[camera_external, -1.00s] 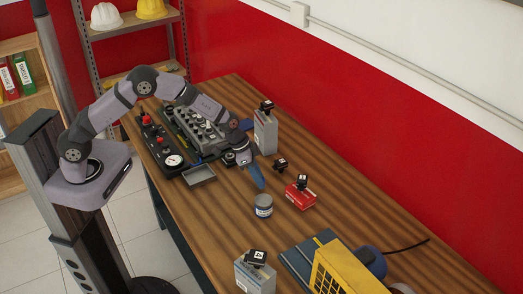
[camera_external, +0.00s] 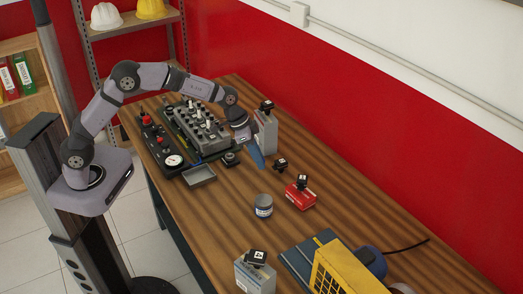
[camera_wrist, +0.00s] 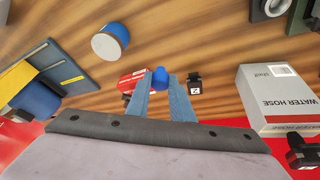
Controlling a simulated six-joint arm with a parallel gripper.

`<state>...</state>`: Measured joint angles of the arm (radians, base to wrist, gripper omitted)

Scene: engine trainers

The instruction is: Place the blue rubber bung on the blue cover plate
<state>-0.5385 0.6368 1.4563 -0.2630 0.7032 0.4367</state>
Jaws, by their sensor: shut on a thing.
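My gripper (camera_external: 257,158) is in the air over the table, just in front of the grey box (camera_external: 266,132). In the wrist view my gripper (camera_wrist: 160,92) has its two blue-grey fingers shut on the small blue rubber bung (camera_wrist: 160,75), whose rounded top shows between the fingertips. The bung cannot be made out in the external view.
A dark tray with a gauge (camera_external: 174,161) lies beside the trainer. A round can (camera_external: 263,207), a red box (camera_external: 300,195) and a grey box (camera_external: 255,274) stand nearer the front. A yellow unit (camera_external: 340,270) is front right. Open tabletop lies around the can.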

